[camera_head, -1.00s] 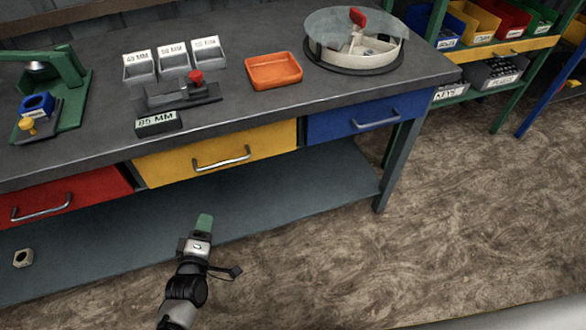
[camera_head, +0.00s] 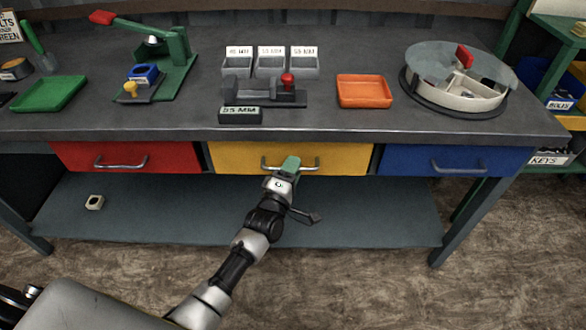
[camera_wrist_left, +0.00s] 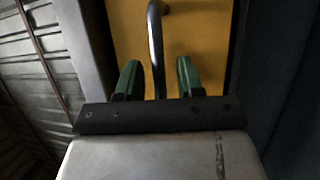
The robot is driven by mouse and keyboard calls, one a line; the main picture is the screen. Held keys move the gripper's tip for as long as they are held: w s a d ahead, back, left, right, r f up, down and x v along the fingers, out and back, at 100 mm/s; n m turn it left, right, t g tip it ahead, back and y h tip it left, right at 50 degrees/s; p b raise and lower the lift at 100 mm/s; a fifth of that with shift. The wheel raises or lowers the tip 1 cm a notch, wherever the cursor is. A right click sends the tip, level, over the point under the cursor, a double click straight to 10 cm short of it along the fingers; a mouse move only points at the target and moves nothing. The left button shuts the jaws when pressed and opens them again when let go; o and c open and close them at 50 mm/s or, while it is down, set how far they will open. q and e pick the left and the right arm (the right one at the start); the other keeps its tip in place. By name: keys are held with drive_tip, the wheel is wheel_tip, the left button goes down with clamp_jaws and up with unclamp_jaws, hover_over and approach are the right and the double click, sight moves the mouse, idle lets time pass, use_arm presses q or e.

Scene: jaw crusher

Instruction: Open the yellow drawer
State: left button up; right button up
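The yellow drawer (camera_head: 230,158) is closed, under the bench top between a red and a blue drawer. Its metal bar handle (camera_head: 308,165) runs sideways across the front. My left gripper (camera_head: 289,165) is in front of the handle and hides part of it. In the left wrist view the yellow front (camera_wrist_left: 195,40) fills the middle. There the handle (camera_wrist_left: 155,50) reaches down between the two green fingers of my left gripper (camera_wrist_left: 157,78). The fingers are open, with a gap on each side of the handle. My right gripper is not in view.
The red drawer (camera_head: 75,156) and blue drawer (camera_head: 420,160) flank the yellow one, both closed. A lower shelf (camera_head: 160,215) runs below, with a small nut (camera_head: 94,202) on it. Bins, an orange tray (camera_head: 365,91) and a round sorter (camera_head: 455,85) stand on the bench top (camera_head: 330,125).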

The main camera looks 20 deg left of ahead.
use_arm(q)
drive_tip(key=shift+w, duration=0.1)
clamp_jaws()
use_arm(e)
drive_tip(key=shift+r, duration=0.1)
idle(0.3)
